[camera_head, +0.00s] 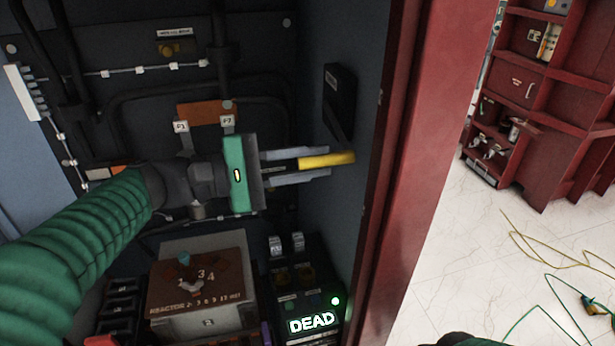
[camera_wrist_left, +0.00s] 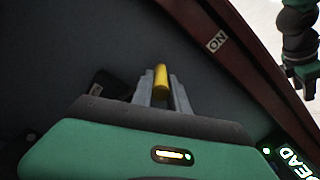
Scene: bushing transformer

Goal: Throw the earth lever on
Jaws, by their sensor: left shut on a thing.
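The earth lever's yellow handle (camera_head: 328,160) is at the right inner wall of the cabinet. My left gripper (camera_head: 318,163) reaches in from the left, its two grey fingers closed on the yellow handle. The handle's tip sticks out past the fingertips to the right. The left wrist view also shows the yellow handle (camera_wrist_left: 161,84) between the fingers. An "ON" label (camera_wrist_left: 216,42) is on the red frame up and right of the handle in that view.
A black box (camera_head: 339,98) is on the side wall above the handle. The red door post (camera_head: 415,150) stands close on the right. Below are a reactor box (camera_head: 203,322) and a lit "DEAD" display (camera_head: 311,322). Cables lie on the floor at right.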

